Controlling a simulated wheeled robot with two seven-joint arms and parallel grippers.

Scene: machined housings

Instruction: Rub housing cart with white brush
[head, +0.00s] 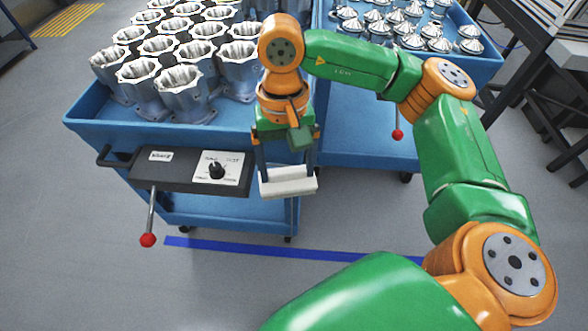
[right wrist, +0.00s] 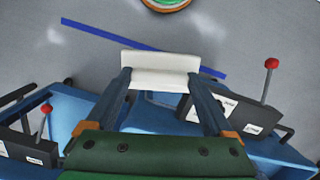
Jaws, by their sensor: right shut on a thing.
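The housing cart (head: 85,128) is a blue cart at the left, its top filled with silvery machined housings (head: 182,92) in rows. My right gripper (head: 288,178) is shut on the white brush (head: 290,186), a pale block held level in front of the cart's near right corner. The brush appears apart from the cart, though the exact gap is hard to tell. In the right wrist view the white brush (right wrist: 160,72) sits between the two fingertips, with grey floor beyond it. The brush's underside is hidden. My left gripper is not in view.
A second blue cart (head: 365,152) with cone-shaped metal parts (head: 412,30) stands close on the right. A dark control box (head: 190,172) with a knob and a red-tipped lever (head: 148,240) juts from the housing cart's front. A blue line (head: 250,248) marks open grey floor.

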